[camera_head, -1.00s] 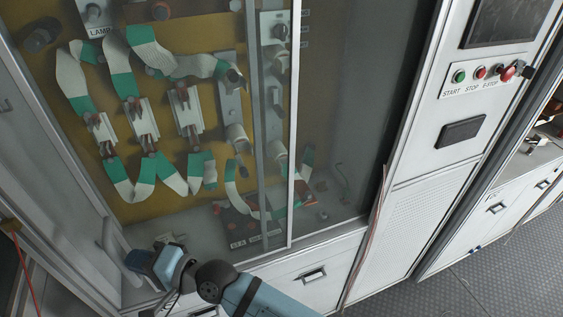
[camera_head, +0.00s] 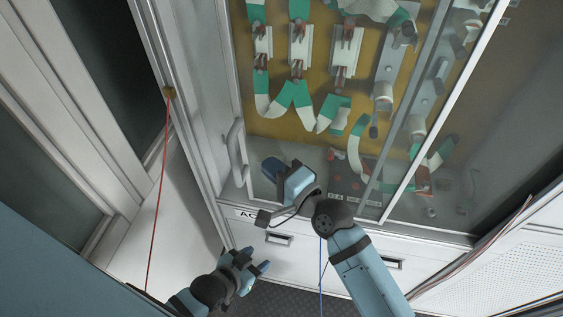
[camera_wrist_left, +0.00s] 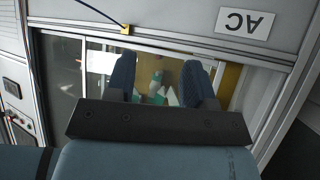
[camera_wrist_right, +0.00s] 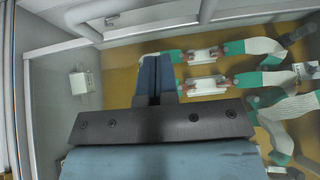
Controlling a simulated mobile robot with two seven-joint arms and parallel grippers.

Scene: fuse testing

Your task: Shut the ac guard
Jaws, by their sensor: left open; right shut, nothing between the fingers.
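The AC cabinet's glass guard has upright frame bars, a white one (camera_head: 446,110) and a grey one beside it. A pale upright handle (camera_head: 237,152) stands at the left side of the cabinet front. I cannot tell how far the guard is open. My right gripper (camera_head: 268,168) is shut and empty, just right of the handle's lower end; its closed fingers (camera_wrist_right: 154,80) show in the right wrist view. My left gripper (camera_head: 262,262) is open and empty, low in front of the drawer; its spread fingers (camera_wrist_left: 160,82) show in the left wrist view.
Fuses (camera_head: 298,45) with green and white sleeves line the yellow back panel. An AC label (camera_wrist_left: 245,22) marks the cabinet. A drawer handle (camera_head: 278,239) sits below the opening. A red cord (camera_head: 160,190) hangs at the left, and a blue cord (camera_head: 321,270) beside my right arm.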

